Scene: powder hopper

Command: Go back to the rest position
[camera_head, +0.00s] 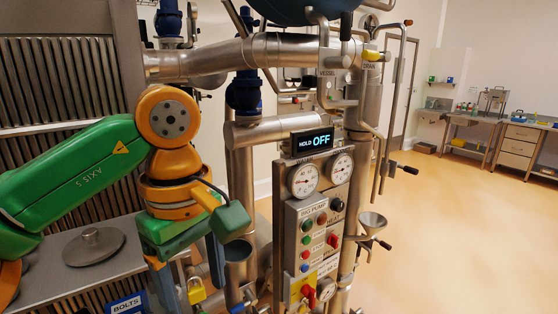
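My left arm comes in from the left, green with orange joints. Its wrist points down in front of the steel pipework. My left gripper (188,272) is below the wrist, with two dark blue finger-like parts standing well apart; it looks open. A yellow padlock (196,291) shows between and behind these parts, and I see no sign that it is gripped. My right gripper is not in view. The control panel (316,228), with gauges and coloured buttons, stands to the right of the gripper. Its display (312,141) reads "HOLD OFF".
A grey bench (50,282) with a round steel lid (94,246) lies under my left arm. A blue "BOLTS" container (127,304) is at the bottom edge. Pipes and blue valves crowd the middle. Open floor (460,235) lies right; a workbench (470,130) stands far back.

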